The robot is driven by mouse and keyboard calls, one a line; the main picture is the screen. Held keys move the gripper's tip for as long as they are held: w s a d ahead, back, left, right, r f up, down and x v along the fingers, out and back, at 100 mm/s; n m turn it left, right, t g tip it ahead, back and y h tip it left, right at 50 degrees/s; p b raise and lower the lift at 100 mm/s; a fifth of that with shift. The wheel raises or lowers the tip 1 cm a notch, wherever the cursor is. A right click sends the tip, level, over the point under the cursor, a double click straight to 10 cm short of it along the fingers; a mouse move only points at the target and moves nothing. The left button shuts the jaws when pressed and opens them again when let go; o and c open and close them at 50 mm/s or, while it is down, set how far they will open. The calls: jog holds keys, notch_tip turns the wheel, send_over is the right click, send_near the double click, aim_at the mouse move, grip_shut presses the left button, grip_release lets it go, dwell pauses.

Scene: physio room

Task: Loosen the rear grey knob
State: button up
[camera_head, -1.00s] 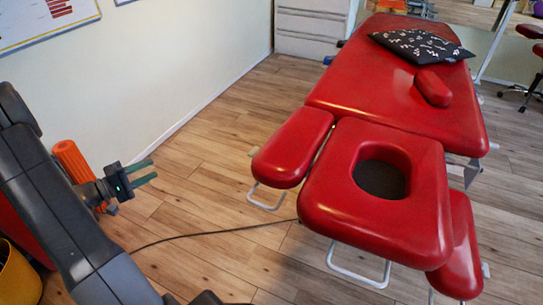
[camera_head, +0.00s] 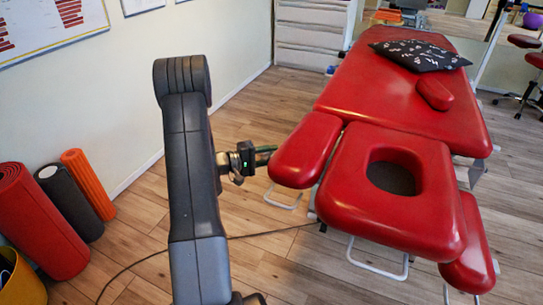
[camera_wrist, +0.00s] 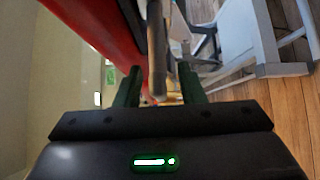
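The red treatment table (camera_head: 390,90) stands at the right. Its near end has a face-hole headrest (camera_head: 360,220) and a red pad on each side. My gripper (camera_head: 268,155) is beside the left red pad (camera_head: 305,150), close to its outer edge. In the wrist view my gripper (camera_wrist: 159,90) has its two dark green fingers apart. A narrow grey-brown bar (camera_wrist: 157,50) shows beyond and between them; I cannot tell whether it is within reach of the fingertips. The red underside or edge (camera_wrist: 95,25) is at upper left. I cannot make out a grey knob for certain.
A pale metal frame (camera_wrist: 260,40) stands right of the fingers in the wrist view. Red, black and orange rolls (camera_head: 88,180) lean by the left wall. A patterned cushion (camera_head: 420,54) lies on the table. Wood floor (camera_head: 140,240) is open at left, crossed by a cable.

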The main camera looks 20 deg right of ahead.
jog(key=shift+d, duration=0.35)
jog(key=shift+c, duration=0.5)
grip_shut()
